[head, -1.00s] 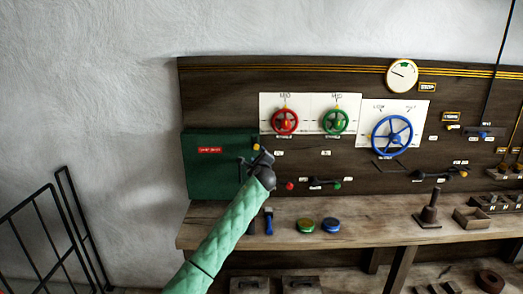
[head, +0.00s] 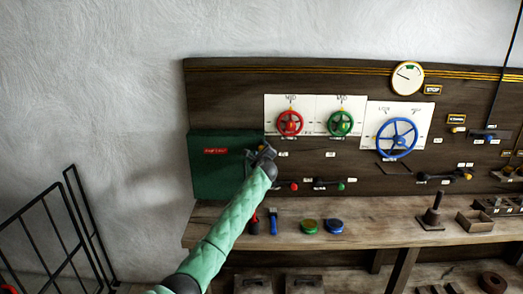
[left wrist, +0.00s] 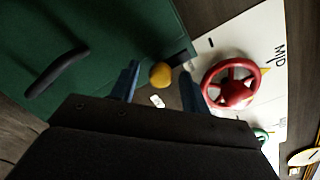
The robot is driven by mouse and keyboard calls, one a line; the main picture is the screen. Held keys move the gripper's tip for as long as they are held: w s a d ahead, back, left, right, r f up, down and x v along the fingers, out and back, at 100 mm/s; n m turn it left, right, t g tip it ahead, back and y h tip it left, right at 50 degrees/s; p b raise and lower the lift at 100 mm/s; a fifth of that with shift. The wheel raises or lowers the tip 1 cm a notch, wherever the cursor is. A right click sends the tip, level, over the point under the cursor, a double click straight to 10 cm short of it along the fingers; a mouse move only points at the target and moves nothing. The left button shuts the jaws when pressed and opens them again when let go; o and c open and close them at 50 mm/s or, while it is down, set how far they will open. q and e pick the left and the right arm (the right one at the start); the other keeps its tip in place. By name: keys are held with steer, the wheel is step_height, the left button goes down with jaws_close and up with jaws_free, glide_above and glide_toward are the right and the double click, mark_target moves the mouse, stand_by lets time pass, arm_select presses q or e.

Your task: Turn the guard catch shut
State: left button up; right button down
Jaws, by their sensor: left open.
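The green guard (head: 222,180) is a box-like cover at the left end of the panel, with a red label. It fills the upper left of the left wrist view (left wrist: 105,40), with a dark bar handle on it. The catch, with a round yellow knob (left wrist: 160,75), is at the guard's edge; in the head view the knob (head: 261,148) is partly hidden by my gripper. My left gripper (head: 264,153) is open at the catch. In the left wrist view its fingers (left wrist: 160,86) stand on either side of the knob, with gaps visible. My right gripper is not in view.
A red handwheel (head: 289,123) sits just right of the catch, with a green wheel (head: 340,123) and a larger blue wheel (head: 397,138) beyond. The bench (head: 375,220) below holds small tools and round tins. A black rail (head: 60,230) stands at the left.

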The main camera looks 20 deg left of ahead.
arm_select(q)
steer(key=shift+c, duration=0.5)
steer(key=c, duration=0.9)
